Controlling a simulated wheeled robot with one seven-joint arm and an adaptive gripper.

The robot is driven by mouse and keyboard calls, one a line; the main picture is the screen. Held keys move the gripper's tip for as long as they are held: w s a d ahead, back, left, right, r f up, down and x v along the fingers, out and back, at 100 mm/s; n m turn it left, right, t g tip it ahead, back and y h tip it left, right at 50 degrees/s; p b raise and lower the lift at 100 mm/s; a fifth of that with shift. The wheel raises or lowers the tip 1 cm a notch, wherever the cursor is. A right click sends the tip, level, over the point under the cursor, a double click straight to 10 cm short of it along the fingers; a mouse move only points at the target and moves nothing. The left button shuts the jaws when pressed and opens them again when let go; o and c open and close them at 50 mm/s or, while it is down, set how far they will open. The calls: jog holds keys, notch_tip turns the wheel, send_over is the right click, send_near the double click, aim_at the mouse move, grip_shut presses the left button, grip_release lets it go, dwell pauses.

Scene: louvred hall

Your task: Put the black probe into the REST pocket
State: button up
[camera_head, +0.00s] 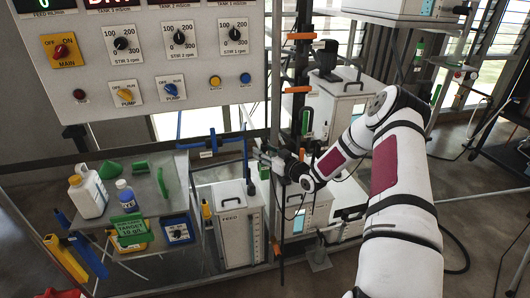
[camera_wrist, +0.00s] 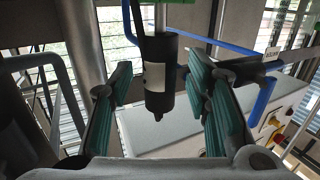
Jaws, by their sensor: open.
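The black probe (camera_wrist: 159,85) is a dark cylinder with a white label and a tapered lower tip. It hangs upright in the wrist view, with a dark cable at its top. My gripper (camera_wrist: 165,95) is open, with green ribbed pads to the left and right of the probe. Gaps show on both sides, so the pads do not appear to touch it. In the head view my gripper (camera_head: 263,156) is small, above the right side of the FEED cabinet; the probe is hard to make out there. I cannot identify the REST pocket in either view.
The FEED cabinet (camera_head: 238,224) stands below my gripper. Blue pipes (camera_head: 212,140) run close to its left. A control panel (camera_head: 150,55) hangs at upper left. Floor is open at right.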

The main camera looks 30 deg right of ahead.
jog(key=s+r+p, duration=0.4)
jog(key=r, duration=0.1)
jog(key=shift+s+d, duration=0.35)
jog(key=shift+s, duration=0.05)
